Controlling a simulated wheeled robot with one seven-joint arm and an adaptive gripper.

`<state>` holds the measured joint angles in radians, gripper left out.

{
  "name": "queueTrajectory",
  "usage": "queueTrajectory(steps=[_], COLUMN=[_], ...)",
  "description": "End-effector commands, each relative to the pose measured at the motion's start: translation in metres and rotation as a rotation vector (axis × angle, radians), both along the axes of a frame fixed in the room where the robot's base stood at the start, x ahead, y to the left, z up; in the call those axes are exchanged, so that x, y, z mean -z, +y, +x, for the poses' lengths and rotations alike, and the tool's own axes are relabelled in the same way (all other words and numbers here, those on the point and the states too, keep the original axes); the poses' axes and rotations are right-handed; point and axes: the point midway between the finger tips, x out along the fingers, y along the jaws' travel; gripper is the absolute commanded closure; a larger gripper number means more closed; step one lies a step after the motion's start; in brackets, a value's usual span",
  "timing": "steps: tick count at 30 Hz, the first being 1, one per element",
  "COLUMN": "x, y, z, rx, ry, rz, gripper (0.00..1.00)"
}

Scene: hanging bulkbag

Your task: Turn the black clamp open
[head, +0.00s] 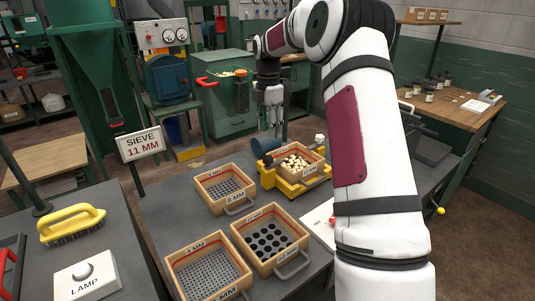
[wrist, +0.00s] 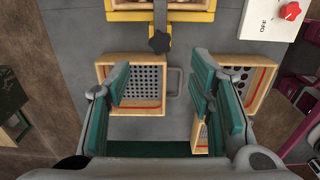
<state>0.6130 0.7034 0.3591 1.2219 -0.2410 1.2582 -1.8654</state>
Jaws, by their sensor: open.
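The black clamp (wrist: 159,42) is a star-shaped knob on a short dark bar, at the edge of the yellow shaker frame (wrist: 190,16) at the top of the wrist view. In the head view the yellow shaker (head: 281,187) holds a wooden sieve (head: 316,158) with pale pieces in it; the clamp is too small to make out there. My gripper (head: 273,122) hangs above and behind the shaker, pointing down. In the wrist view my gripper (wrist: 160,84) is open and empty, its teal fingers wide apart. The clamp lies beyond the gap and is not touched.
Three loose sieves stand on the grey table: one with small holes (head: 201,192), one with large holes (head: 284,226) and one in front (head: 187,254). A white box with a red knob (wrist: 290,11) reads OFF. A lamp switch (head: 82,273) and yellow brush (head: 72,224) stand left.

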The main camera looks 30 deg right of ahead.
Motion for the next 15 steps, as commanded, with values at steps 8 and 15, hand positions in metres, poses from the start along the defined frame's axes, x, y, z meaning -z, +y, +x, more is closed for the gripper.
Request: queueTrajectory(steps=[8,15], x=[0.056,0.090], y=[0.000,0.000], z=[-0.001,0.000], rx=[0.002,0.001], ry=[0.003,0.000], rz=[0.002,0.000], gripper=[0.51,0.51])
